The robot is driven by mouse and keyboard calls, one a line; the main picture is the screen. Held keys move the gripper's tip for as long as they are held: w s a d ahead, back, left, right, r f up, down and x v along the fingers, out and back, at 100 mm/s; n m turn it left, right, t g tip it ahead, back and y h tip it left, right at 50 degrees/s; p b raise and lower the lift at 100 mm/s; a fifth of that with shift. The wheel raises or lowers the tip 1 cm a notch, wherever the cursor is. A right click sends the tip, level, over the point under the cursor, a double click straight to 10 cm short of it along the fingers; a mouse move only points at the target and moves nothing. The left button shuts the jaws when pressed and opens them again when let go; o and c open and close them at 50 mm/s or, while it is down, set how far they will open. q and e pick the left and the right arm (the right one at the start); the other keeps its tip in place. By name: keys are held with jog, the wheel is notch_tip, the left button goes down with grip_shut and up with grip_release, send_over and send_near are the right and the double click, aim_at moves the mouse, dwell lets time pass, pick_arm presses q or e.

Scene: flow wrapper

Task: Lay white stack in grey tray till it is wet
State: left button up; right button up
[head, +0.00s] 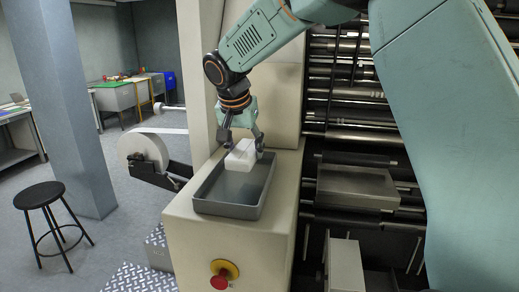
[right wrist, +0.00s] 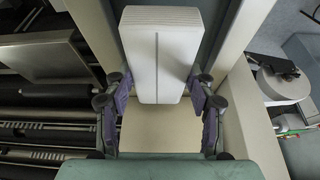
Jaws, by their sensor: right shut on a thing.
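The white stack (head: 241,157) is a pale block held between the fingers of my right gripper (head: 243,147). It is at the far end of the grey tray (head: 226,211), over or just inside it; I cannot tell whether it touches the tray floor. The tray is shallow and rectangular, on a cream machine housing. In the right wrist view the stack (right wrist: 160,60) shows fine layers at its far end and sits between the two fingers (right wrist: 160,100). My left gripper is not in view.
A red emergency button (head: 220,275) on a yellow base is on the housing front. A white roll (head: 143,153) stands left of the tray. Dark machine rollers (head: 345,120) and a metal block (head: 357,188) are on the right. A black stool (head: 40,195) stands far left.

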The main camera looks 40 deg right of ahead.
jog(key=shift+w+a+r+n, duration=0.2)
jog(key=shift+a+n, duration=0.1)
jog(key=shift+a, duration=0.3)
jog(key=shift+a+f, duration=0.2)
jog(key=shift+f, duration=0.05)
jog(key=shift+w+d+f+b, duration=0.1)
jog(key=shift+w+f+b, duration=0.1)
jog(key=shift+f+b, duration=0.35)
jog(key=shift+d+f+b, duration=0.2)
jog(key=shift+f+b, duration=0.1)
jog(key=shift+f, duration=0.5)
jog(key=shift+s+f+b, duration=0.2)
jog(key=shift+f+b, duration=0.4)
jog(key=shift+f, duration=0.1)
jog(key=shift+a+f+b, duration=0.25)
jog(key=shift+f+b, duration=0.35)
jog(key=shift+f, duration=0.05)
jog(key=shift+w+f, duration=0.2)
jog(key=shift+f, duration=0.25)
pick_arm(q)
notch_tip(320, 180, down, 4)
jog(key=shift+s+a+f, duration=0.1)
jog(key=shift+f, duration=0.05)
pick_arm(e)
jog(key=shift+d, duration=0.2)
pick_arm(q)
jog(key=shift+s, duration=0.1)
pick_arm(e)
jog(key=shift+s, duration=0.15)
